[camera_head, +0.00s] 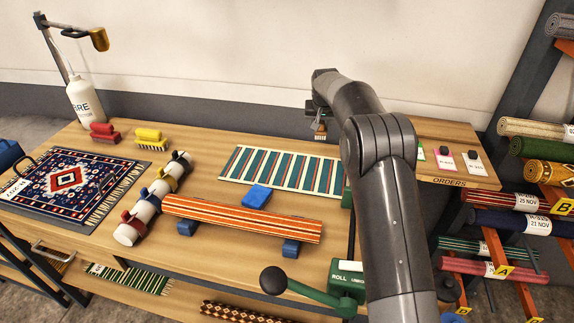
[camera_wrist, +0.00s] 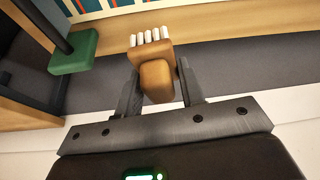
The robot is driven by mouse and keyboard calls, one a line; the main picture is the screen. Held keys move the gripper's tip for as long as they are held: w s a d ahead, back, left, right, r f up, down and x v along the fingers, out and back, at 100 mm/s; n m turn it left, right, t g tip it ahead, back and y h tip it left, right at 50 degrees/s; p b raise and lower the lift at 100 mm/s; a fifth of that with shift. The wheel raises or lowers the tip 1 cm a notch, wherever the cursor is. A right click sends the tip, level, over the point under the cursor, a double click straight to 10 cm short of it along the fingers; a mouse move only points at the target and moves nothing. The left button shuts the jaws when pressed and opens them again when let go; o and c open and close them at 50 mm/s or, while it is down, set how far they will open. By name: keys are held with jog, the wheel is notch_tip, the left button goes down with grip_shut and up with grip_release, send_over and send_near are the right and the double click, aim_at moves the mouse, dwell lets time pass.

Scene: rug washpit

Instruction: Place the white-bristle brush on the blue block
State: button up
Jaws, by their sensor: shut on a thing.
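My gripper (camera_wrist: 159,68) is shut on a wooden brush with white bristles (camera_wrist: 154,52). The tan handle sits between the two fingers and the bristles point away from my palm. In the head view my gripper (camera_head: 319,118) is beyond the striped green-and-white rug, near the back of the table, and the brush (camera_head: 320,131) hangs below it, small and partly hidden. The blue block (camera_head: 257,195) lies in the middle of the table, just behind the orange striped rug, with nothing on it. It is nearer and to the left of my gripper.
The orange striped rug (camera_head: 240,218) rests on other blue supports (camera_head: 186,228). The green-and-white rug (camera_head: 283,171) lies flat behind the block. A white roll with clamps (camera_head: 146,210), a red brush (camera_head: 104,133) and a yellow brush (camera_head: 150,138) are left. Rolled rugs fill the right rack.

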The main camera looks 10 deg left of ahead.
jog(key=s+a+r+n+y, duration=0.1)
jog(key=s+a+r, duration=0.1)
jog(key=s, duration=1)
jog(key=s+a+r+n, duration=0.2)
jog(key=s+a, duration=0.1)
jog(key=s, duration=0.9)
send_over(256, 189)
jog(key=s, duration=0.2)
jog(key=f, duration=0.7)
jog(key=shift+w+d+f, duration=0.1)
jog(key=shift+w+d, duration=0.15)
jog(key=shift+d, duration=0.15)
jog(key=shift+f, duration=2.05)
jog(key=o, duration=1)
jog(key=shift+f, duration=0.15)
